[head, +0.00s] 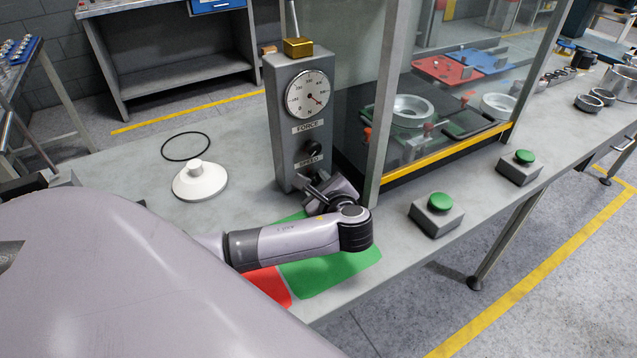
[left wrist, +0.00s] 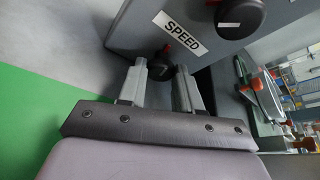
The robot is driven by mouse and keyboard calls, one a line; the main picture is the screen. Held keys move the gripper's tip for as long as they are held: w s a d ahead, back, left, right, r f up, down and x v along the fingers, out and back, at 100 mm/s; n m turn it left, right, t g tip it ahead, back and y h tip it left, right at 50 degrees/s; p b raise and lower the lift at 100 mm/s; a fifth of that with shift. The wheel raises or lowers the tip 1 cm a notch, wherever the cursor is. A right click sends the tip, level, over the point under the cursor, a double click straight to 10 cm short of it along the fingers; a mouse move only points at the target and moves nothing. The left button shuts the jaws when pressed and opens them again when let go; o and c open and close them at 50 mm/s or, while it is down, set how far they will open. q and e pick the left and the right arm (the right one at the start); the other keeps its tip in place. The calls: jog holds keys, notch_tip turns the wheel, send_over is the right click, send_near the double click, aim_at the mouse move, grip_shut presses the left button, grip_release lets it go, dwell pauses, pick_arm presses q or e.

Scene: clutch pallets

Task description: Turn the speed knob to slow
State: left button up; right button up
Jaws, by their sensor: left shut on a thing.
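A grey control post (head: 283,140) stands on the bench with a round dial, a FORCE label and a SPEED label (head: 308,162). A black knob (head: 312,148) sits between the two labels; it also shows in the left wrist view (left wrist: 240,15). A second black knob (left wrist: 160,66) with a red pointer sits below the SPEED label, which makes it look like the speed knob. My left gripper (head: 310,186) is at this lower knob, and in the left wrist view its fingers (left wrist: 161,72) are shut on it from both sides. The knob's setting marks are not readable.
Two green buttons on grey boxes (head: 436,213) (head: 519,167) stand along the bench's front edge. A glass-sided machine (head: 400,120) is right of the post. A white knobbed disc (head: 200,182) and a black ring (head: 186,146) lie left. A green mat (head: 335,272) lies under my arm.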

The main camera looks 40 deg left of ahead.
pick_arm(q)
jog(key=shift+s+f+n, duration=0.1)
jog(key=shift+n, duration=0.3)
dwell(0.3)
jog(key=o, duration=1)
jog(key=shift+o, duration=0.2)
jog(key=shift+d, duration=0.1)
jog(key=shift+v, duration=3.55)
jog(key=shift+s, duration=0.1)
